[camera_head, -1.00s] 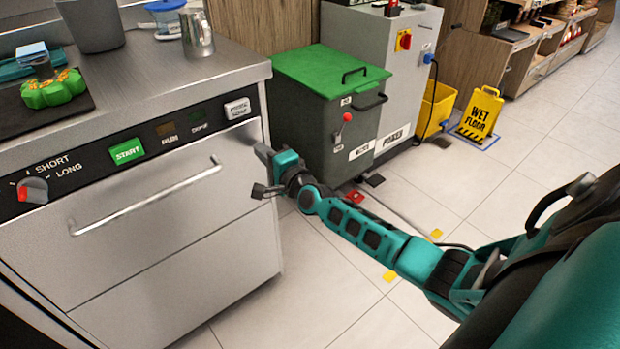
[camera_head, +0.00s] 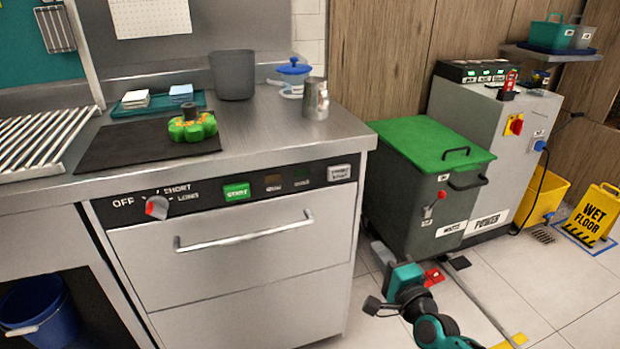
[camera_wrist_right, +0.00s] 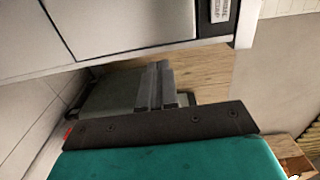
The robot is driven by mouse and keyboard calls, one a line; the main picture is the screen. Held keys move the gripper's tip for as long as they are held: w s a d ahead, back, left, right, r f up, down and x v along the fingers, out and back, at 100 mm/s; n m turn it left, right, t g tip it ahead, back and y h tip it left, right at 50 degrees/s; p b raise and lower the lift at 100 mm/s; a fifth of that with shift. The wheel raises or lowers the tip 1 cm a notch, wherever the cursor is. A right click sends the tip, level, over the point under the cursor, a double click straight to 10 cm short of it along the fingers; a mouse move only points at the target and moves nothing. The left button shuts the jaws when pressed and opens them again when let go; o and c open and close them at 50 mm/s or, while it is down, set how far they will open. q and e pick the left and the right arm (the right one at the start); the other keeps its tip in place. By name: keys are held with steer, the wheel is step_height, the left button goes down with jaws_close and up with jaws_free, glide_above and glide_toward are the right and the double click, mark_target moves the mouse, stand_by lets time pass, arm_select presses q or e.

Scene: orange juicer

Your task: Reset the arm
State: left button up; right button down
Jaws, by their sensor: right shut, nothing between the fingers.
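In the head view my right gripper (camera_head: 381,252) is low in front of the grey waste bin, to the right of the steel machine (camera_head: 250,255). Its teal body and part of the arm behind it show at the bottom of the picture. In the right wrist view its two grey fingers (camera_wrist_right: 158,85) are together with nothing between them, clear of the machine front at the top of that picture. My left gripper is out of view.
The waste bin (camera_head: 405,200) has a green lid. A grey power cabinet (camera_head: 490,150), a yellow bucket (camera_head: 545,195) and a wet-floor sign (camera_head: 595,213) stand right of it. Tiled floor (camera_head: 570,290) is open at the lower right. A blue bucket (camera_head: 35,305) is lower left.

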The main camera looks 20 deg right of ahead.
steer(key=s+a+f+n+g+y, duration=0.1)
steer(key=s+a+f+n+g, duration=0.25)
steer(key=s+a+n, duration=0.55)
steer(key=s+a+f+n+g+y, duration=0.2)
steer(key=s+a+f+n+g, duration=0.15)
steer(key=s+a+n, duration=0.45)
arm_select(q)
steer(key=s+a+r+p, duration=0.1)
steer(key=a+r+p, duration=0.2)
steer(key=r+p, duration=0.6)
steer(key=p, duration=0.4)
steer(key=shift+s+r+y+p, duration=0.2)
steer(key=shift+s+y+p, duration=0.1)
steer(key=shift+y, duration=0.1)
arm_select(e)
steer(key=s+d+r+n+h, duration=0.1)
steer(key=s+d+r+n, duration=0.1)
steer(key=r, duration=0.7)
steer(key=d+n, duration=0.1)
steer(key=d, duration=0.1)
steer(key=shift+s+d+r+h, duration=0.3)
steer(key=shift+d+r, duration=0.1)
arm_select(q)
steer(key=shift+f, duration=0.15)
arm_select(e)
steer(key=shift+f, duration=0.1)
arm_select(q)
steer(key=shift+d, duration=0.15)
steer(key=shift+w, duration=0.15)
